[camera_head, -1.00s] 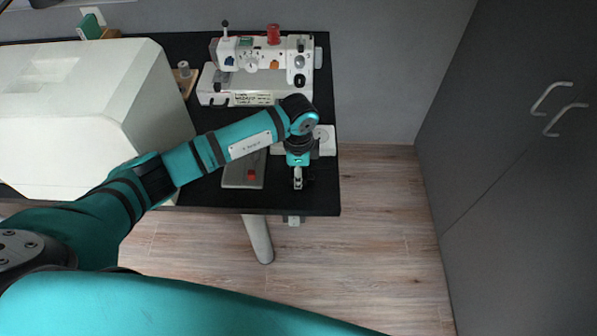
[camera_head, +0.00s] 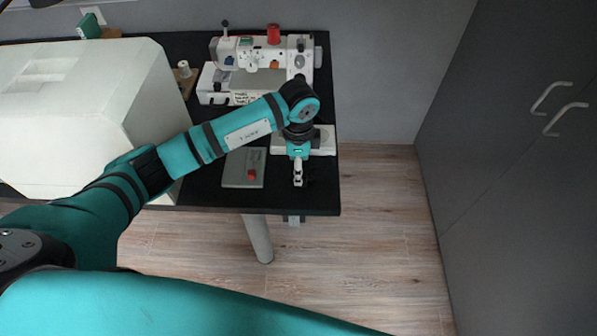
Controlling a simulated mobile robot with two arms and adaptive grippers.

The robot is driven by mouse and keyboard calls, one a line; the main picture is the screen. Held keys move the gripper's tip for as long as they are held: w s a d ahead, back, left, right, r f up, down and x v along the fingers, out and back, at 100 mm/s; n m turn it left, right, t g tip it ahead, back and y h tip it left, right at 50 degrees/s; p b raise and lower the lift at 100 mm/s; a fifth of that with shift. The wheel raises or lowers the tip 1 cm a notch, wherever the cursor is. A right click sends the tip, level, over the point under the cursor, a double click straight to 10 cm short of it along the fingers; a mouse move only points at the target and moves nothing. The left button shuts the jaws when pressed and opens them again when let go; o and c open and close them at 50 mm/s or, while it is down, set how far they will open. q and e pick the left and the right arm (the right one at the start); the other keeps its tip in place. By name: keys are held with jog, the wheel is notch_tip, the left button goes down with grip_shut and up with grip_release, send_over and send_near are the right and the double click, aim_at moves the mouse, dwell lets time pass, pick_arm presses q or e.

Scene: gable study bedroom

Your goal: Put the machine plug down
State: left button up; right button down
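My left gripper (camera_head: 298,180) points down over the front right part of the black table (camera_head: 215,192). A small pale shape shows at its tip; it is too small to tell whether it is finger or plug, or whether the fingers are open or shut. I cannot make out the machine plug for sure. The white sewing machine (camera_head: 226,98) stands at the back of the table, with a red spool (camera_head: 273,34) on top. My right gripper is not in view.
A grey foot pedal (camera_head: 238,171) with a red part lies left of the gripper. A white block (camera_head: 324,141) lies behind it. A large white case (camera_head: 75,130) fills the table's left. Grey cabinet doors (camera_head: 520,150) stand right, with open floor between.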

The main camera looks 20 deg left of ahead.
pick_arm(q)
notch_tip(320, 180, up, 9)
jog(key=shift+b, duration=0.45)
